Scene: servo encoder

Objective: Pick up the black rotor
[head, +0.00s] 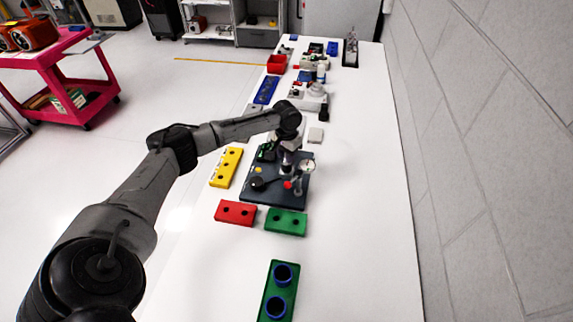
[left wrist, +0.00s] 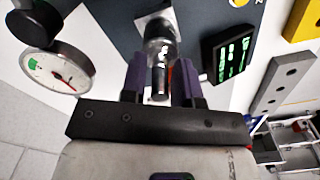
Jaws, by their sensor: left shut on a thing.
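My left gripper (head: 287,158) reaches down over the dark base plate (head: 270,196). In the left wrist view, the fingers of my left gripper (left wrist: 160,88) are shut on a shiny dark and silver cylindrical part (left wrist: 161,50). It stands on a light square mount on the plate. I cannot tell whether this part is the black rotor. A black round piece (head: 258,184) lies on the plate's left front. A white dial gauge (left wrist: 58,68) and a black display with green digits (left wrist: 232,56) flank the gripper. My right gripper is not in view.
A yellow block (head: 227,167) lies left of the plate. A red block (head: 235,212) and a green block (head: 286,222) lie in front. A green holder with blue rings (head: 279,292) is nearer. Several devices stand farther back. The table's right side is clear, beside a wall.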

